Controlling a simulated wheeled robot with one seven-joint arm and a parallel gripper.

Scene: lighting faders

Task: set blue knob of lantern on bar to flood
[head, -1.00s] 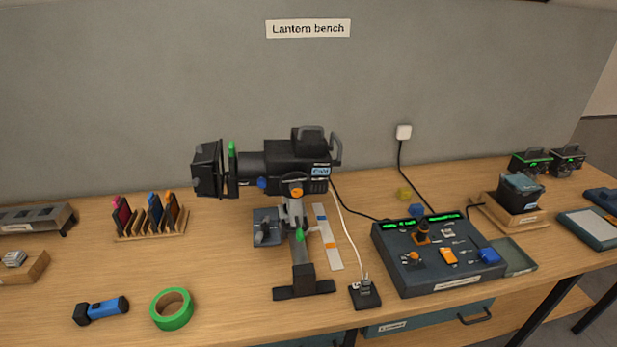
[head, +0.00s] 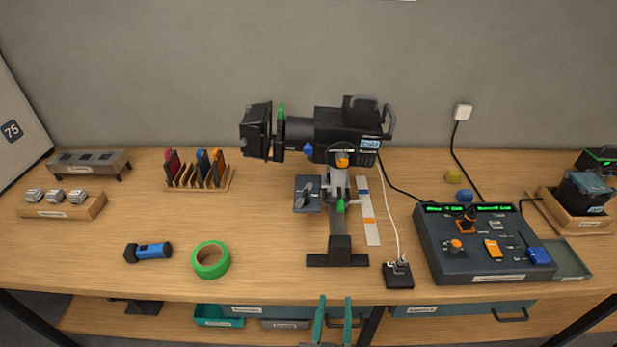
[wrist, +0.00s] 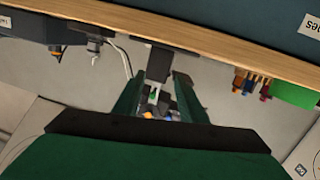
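The black lantern (head: 345,128) stands on a short bar with a flat foot (head: 338,259) in the middle of the bench. Its blue knob (head: 308,149) sits on the underside of the barrel, left of an orange knob (head: 342,160). A green knob (head: 340,206) is on the stand and a green handle (head: 281,113) is on the barrel. My gripper (head: 334,303) is at the bottom of the head view, before the bench's front edge, with its two green fingers apart and nothing between them. In the wrist view, my gripper (wrist: 160,82) points toward the bench edge, well away from the lantern.
A control desk (head: 480,258) with faders stands right of the lantern. A black socket box (head: 398,275) with a white cable is close to the stand's foot. Green tape (head: 210,259) and a blue torch (head: 148,252) lie at left. The front edge of the bench (head: 270,298) lies between my gripper and the lantern.

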